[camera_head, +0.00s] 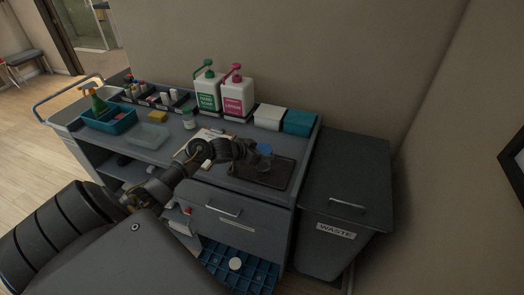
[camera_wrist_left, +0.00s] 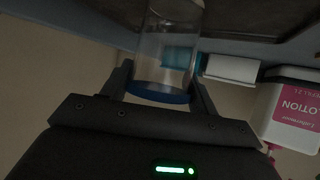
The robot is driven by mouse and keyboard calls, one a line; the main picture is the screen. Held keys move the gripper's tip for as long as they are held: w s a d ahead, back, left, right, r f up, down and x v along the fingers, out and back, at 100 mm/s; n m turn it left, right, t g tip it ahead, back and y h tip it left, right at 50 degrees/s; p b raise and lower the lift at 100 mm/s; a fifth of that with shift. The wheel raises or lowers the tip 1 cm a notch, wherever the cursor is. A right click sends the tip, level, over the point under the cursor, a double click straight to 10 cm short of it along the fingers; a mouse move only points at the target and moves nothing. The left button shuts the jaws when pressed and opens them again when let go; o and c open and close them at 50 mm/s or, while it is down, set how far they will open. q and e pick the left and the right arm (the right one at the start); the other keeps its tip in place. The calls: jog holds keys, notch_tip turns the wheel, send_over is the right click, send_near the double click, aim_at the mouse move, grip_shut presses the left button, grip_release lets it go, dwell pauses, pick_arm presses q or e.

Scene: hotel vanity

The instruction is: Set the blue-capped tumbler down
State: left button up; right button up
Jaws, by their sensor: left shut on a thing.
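The clear tumbler with a blue cap (camera_head: 265,150) is over the dark mat (camera_head: 246,176) at the right end of the cart top. My left gripper (camera_head: 257,153) comes in from the left and is shut on the tumbler. In the left wrist view the clear tumbler (camera_wrist_left: 168,48) sits between the two fingers (camera_wrist_left: 162,85), with its blue cap nearest the palm. The tumbler looks roughly upright in the head view. I cannot tell whether its base touches the mat. My right gripper is not in view.
Soap (camera_head: 208,92) and lotion (camera_head: 236,96) pump bottles stand at the back, with white (camera_head: 269,117) and teal (camera_head: 299,122) stacks beside them. A grey waste bin (camera_head: 345,170) stands right of the cart.

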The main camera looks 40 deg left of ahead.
pick_arm(q)
jog(key=shift+f, duration=0.15)
jog(key=o, duration=1.1)
jog(key=shift+b+v, duration=1.1)
jog(key=shift+v, duration=5)
jog(key=shift+w+d, duration=0.1)
